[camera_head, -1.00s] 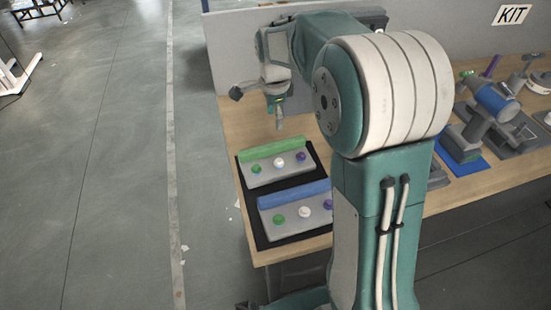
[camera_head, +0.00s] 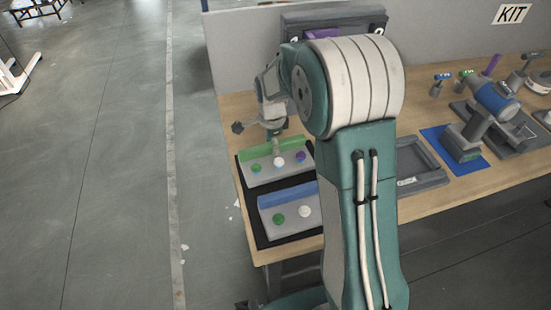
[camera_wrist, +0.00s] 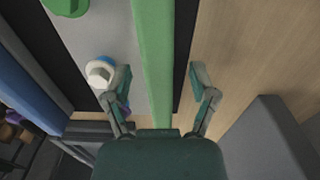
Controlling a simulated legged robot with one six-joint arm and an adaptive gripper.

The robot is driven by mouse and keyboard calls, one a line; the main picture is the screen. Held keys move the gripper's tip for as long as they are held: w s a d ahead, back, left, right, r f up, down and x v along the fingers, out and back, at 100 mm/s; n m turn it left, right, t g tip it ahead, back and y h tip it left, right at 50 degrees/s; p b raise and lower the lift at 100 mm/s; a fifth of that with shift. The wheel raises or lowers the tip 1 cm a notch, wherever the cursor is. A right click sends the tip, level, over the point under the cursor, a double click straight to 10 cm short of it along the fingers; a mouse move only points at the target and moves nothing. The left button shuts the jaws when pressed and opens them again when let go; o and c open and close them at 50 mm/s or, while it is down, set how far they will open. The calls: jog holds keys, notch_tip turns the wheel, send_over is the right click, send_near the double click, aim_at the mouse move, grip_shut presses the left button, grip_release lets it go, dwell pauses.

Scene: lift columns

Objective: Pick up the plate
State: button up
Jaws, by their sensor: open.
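The plate is probably the grey panel with a green bar (camera_head: 266,151) along its far edge; it lies on a black mat (camera_head: 262,235) at the table's left end. Green, white and purple knobs sit on the panel. A similar grey panel (camera_head: 292,212) with a blue bar lies nearer. My gripper (camera_wrist: 160,76) is open and points down over the green bar. In the wrist view the green bar (camera_wrist: 153,60) runs between the two fingers, with the white knob (camera_wrist: 100,71) beside the left finger. Contact with the bar cannot be told.
My arm hides the middle of the table. A grey tray (camera_head: 418,166), a blue mat (camera_head: 470,163) and a blue cylindrical device (camera_head: 494,100) stand to the right. A grey wall (camera_head: 440,50) with a KIT sign (camera_head: 511,14) closes the back. Bare wood (camera_head: 229,110) shows at the left.

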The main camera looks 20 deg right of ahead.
aim_at(283, 160)
grip_shut()
jog(key=shift+r, duration=0.1)
jog(key=shift+w+r, duration=0.1)
jog(key=shift+r, duration=0.15)
notch_tip(283, 160, up, 3)
jog(key=shift+f, duration=0.15)
jog(key=s+d+r, duration=0.4)
jog(key=s+r, duration=0.9)
jog(key=shift+s, duration=0.25)
